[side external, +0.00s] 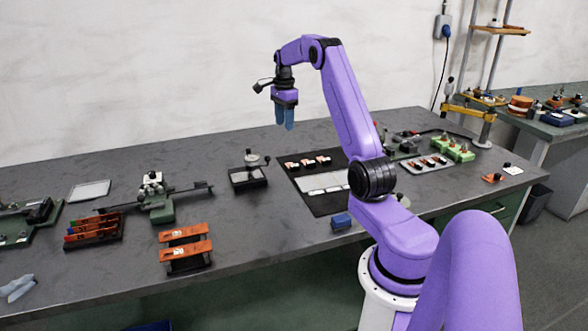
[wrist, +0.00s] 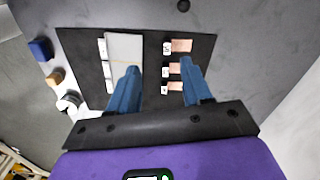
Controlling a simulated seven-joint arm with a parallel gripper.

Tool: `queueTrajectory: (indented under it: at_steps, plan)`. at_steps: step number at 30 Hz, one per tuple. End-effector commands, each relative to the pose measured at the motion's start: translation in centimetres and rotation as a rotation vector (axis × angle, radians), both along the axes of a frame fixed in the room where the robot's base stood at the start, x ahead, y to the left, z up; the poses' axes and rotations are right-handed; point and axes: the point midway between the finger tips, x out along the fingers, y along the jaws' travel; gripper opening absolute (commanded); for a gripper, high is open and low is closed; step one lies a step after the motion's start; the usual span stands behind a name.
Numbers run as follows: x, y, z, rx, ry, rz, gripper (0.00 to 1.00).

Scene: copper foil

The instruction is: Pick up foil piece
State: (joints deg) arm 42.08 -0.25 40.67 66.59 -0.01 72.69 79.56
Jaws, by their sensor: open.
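Three small copper foil pieces with white labelled ends lie in a row on a black mat (side external: 322,205); one foil piece (wrist: 182,45) is farthest up in the wrist view, with a middle piece (wrist: 175,69) and a lower piece (wrist: 175,86) below it. The row also shows in the side view (side external: 308,162). My gripper (side external: 284,127) is open and empty, pointing down well above the bench. In the wrist view its blue fingers (wrist: 160,68) appear on either side of the foil row's left ends, with the right finger near the lower pieces.
A pale panel with white labels (wrist: 124,48) lies on the mat beside the foil. A small blue block (side external: 341,221) sits at the mat's front edge. A black stand (side external: 248,178) is to the left. Orange-topped fixtures (side external: 187,252) stand at front left. A grey tray (side external: 430,163) is at right.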

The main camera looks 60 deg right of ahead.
Motion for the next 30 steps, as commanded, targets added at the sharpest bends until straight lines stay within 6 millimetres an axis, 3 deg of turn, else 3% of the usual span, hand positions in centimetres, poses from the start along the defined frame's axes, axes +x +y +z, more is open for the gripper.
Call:
queueTrajectory:
  at_steps: [3,6,11,24,30]
  plan:
    - [-1.7,-2.9,-0.5,0.001,0.001,-0.121,0.49]
    - [-2.3,-4.0,-0.8,0.001,0.001,-0.169,0.49]
    - [-2.5,-4.2,-2.4,0.004,0.004,-0.180,0.49]
    - [-2.4,-4.1,-10.5,0.003,0.003,-0.177,0.49]
    - [-2.4,-4.1,-12.7,0.001,0.002,-0.176,0.49]
